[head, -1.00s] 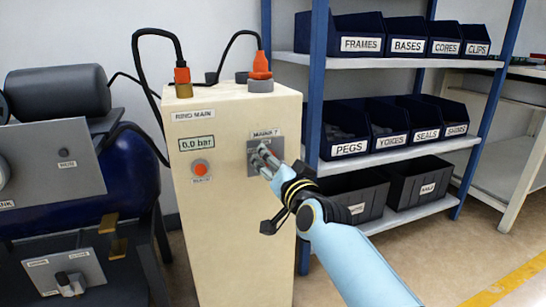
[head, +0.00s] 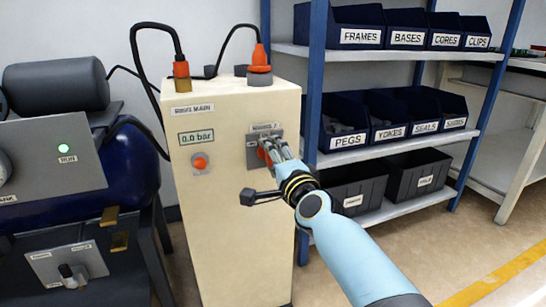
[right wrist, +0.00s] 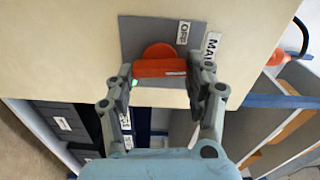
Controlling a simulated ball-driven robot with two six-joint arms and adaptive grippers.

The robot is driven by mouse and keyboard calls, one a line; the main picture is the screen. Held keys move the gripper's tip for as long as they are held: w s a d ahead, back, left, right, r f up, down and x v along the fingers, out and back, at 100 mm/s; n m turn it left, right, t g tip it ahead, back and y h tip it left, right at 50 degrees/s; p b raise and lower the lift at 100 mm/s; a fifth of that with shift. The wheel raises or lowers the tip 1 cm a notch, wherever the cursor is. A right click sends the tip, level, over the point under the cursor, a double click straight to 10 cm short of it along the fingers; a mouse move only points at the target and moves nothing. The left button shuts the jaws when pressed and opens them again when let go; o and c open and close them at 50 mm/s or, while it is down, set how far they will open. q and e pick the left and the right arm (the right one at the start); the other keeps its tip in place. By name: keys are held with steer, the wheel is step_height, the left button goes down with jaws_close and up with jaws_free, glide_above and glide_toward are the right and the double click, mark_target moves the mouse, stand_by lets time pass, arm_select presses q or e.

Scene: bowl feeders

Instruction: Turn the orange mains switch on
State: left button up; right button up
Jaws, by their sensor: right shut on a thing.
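The orange mains switch (head: 262,153) is on a grey plate on the front of the cream cabinet, partly hidden by my fingers. In the right wrist view its orange handle (right wrist: 160,69) lies as a bar across the picture, with a round orange part above it. An OFF label (right wrist: 183,33) is beside it on the grey plate (right wrist: 135,35). My right gripper (head: 276,153) is shut on the switch handle, one finger at each end of the bar in the right wrist view (right wrist: 162,78). My left gripper is not in view.
The cream cabinet (head: 235,225) also carries a 0.0 bar display (head: 196,137) and a round orange-red button (head: 200,162). A green RUN lamp (head: 64,148) is lit on the machine at left. A blue shelf rack (head: 316,100) with bins stands close at right.

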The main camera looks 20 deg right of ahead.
steer(key=shift+m, duration=0.5)
steer(key=shift+f, duration=0.1)
steer(key=o, duration=1.2)
steer(key=shift+s, duration=0.1)
steer(key=s, duration=1.2)
steer(key=shift+d, duration=0.2)
